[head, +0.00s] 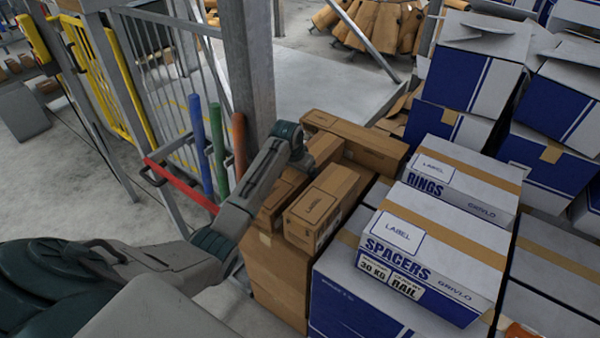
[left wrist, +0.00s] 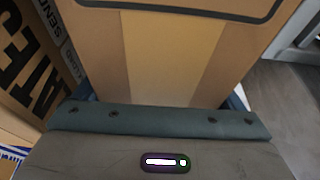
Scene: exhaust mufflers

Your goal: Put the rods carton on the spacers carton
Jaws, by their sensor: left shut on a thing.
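The spacers carton (head: 432,251) is white and blue with brown tape and lies on a larger blue-and-white box, its top bare. My left gripper (head: 299,153) is at the group of brown cartons to its left. In the left wrist view, the gripper (left wrist: 165,103) is shut on a brown carton (left wrist: 165,55) with a lighter tape strip. The fingers are mostly hidden in both views. No visible carton shows the word rods, so I cannot read which one is the rods carton. My right gripper is not in view.
The rings carton (head: 462,172) stands right behind the spacers carton. A brown labelled carton (head: 318,208) lies in front of my gripper, and a long brown carton (head: 357,138) lies behind. A grey post (head: 247,75) and coloured tubes (head: 218,145) stand close to my left arm.

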